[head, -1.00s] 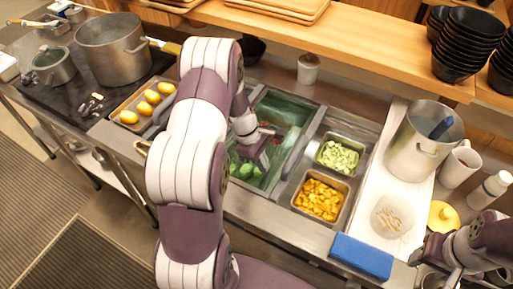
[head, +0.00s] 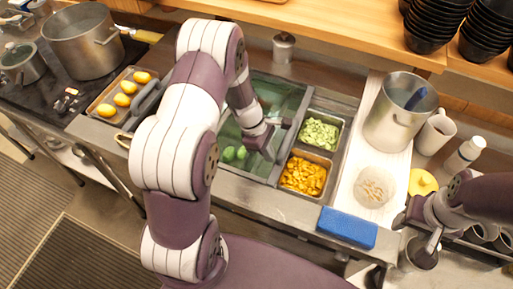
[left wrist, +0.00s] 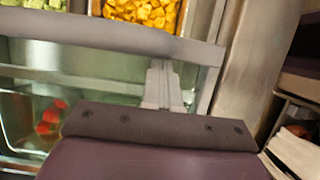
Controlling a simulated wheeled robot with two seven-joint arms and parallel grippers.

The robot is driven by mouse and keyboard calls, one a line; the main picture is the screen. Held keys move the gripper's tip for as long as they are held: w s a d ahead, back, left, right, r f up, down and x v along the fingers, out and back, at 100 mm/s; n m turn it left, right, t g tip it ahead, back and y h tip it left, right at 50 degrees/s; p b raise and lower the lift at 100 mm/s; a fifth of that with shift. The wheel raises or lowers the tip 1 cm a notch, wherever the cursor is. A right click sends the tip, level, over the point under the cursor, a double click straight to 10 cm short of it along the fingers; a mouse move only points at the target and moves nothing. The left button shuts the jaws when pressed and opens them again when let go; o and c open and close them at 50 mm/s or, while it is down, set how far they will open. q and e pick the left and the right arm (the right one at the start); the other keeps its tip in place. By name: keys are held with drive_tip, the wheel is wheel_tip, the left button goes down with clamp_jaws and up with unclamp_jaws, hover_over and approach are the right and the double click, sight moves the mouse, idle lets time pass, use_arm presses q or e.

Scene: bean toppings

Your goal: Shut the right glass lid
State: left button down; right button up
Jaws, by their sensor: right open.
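The right glass lid (head: 291,130), a pane with a grey frame, lies toward the left of the topping well, and its right edge runs beside the uncovered pans. The lid frame also crosses the left wrist view (left wrist: 100,35). My left gripper (head: 279,126) is over the glass, at the inner side of that edge bar. Its fingers (left wrist: 164,84) look together, with nothing between them, close to the frame; I cannot tell whether they touch it. My right gripper (head: 418,232) is open at the lower right, above a dark cup, away from the lid.
Pans of green cubes (head: 319,134) and orange cubes (head: 303,175) sit uncovered right of the lid. A blue sponge (head: 347,227) lies on the front ledge. A steel pot (head: 393,120) stands on the white board at right. A tray of yellow items (head: 108,105) is at left.

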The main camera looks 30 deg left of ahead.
use_arm(q)
drive_tip(key=d, duration=1.6)
drive_tip(key=shift+w+d+p, duration=0.35)
drive_tip(key=shift+w+p, duration=0.05)
drive_tip(key=shift+w, duration=0.05)
